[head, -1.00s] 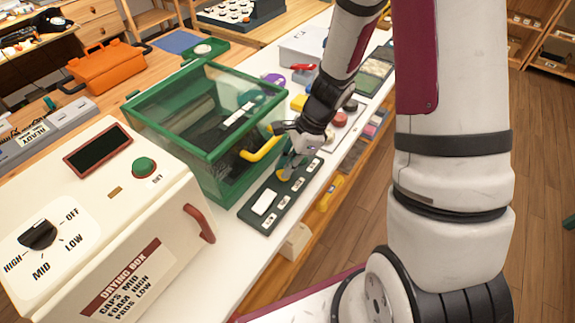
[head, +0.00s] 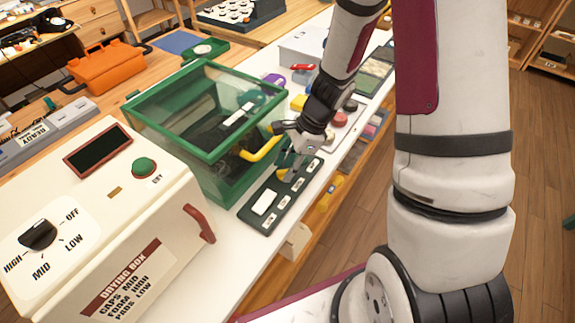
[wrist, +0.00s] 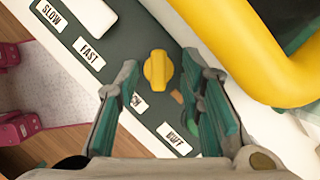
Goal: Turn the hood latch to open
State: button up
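The hood (head: 205,150) is a green-framed clear box, its lid down, with a yellow bar handle (head: 262,150) on its front; the handle also fills the upper right of the wrist view (wrist: 250,55). A dark green panel (head: 250,218) with white labels lies in front of it. My gripper (wrist: 168,82) is open above the panel, one finger on each side of the knob, with gaps visible on both sides.
The cream drying box (head: 110,220) with a dial and red handle stands at the left. Coloured round pieces (head: 340,117) lie on the counter beyond my gripper. The yellow handle is close beside my right finger. An orange toolbox (head: 105,66) stands at the back.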

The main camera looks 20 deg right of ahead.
jog(key=shift+r, duration=0.1)
jog(key=v, duration=1.1)
jog(key=shift+d+r, duration=0.15)
jog(key=shift+r, duration=0.25)
